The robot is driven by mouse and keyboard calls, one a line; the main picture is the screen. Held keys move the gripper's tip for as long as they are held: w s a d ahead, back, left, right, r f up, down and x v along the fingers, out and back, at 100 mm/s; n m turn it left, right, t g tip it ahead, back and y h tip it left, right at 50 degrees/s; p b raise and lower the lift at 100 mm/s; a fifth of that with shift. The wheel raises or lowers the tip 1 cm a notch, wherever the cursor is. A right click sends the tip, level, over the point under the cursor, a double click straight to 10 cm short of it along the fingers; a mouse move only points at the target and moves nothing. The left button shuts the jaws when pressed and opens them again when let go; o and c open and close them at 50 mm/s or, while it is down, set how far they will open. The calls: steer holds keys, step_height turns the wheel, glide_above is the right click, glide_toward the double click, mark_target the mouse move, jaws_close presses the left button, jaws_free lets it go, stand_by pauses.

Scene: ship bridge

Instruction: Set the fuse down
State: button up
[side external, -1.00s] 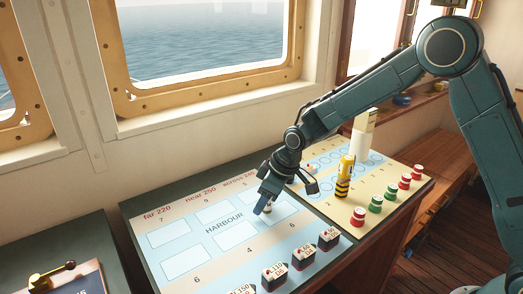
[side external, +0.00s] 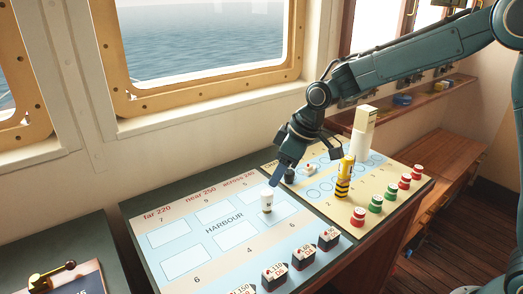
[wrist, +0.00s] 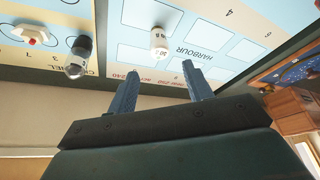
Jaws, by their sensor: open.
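The fuse (side external: 267,203), a small white cylinder with dark print, stands upright on the blue HARBOUR chart (side external: 185,240), at the pale rectangle right of the lettering. The wrist view also shows the fuse (wrist: 158,46) on the chart, beyond my fingertips. My gripper (side external: 276,185) is just above and slightly right of the fuse in the side view, apart from it. In the wrist view its two blue fingers (wrist: 160,76) are spread with nothing between them.
A dark cylinder (wrist: 79,50) and a red-and-white piece (wrist: 31,34) stand on the neighbouring cream chart. A yellow-black post (side external: 343,180), a tall white block (side external: 361,140) and red and green pots (side external: 375,203) stand right. Labelled dark blocks (side external: 303,256) line the front edge.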

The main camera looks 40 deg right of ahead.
steer(key=shift+v, duration=0.85)
steer(key=s+d+r+m+t+h, duration=0.1)
steer(key=s+d+r+m, duration=0.2)
steer(key=s, duration=0.4)
steer(key=s+d+r, duration=0.3)
steer(key=s+r, duration=0.3)
steer(key=s+d+m, duration=0.2)
steer(key=s, duration=0.6)
steer(key=s+d+m+t+h, duration=0.1)
steer(key=s+d, duration=0.1)
steer(key=s, duration=0.6)
steer(key=shift+s+f+m, duration=0.25)
steer(key=shift+f+m, duration=0.15)
steer(key=shift+f, duration=0.05)
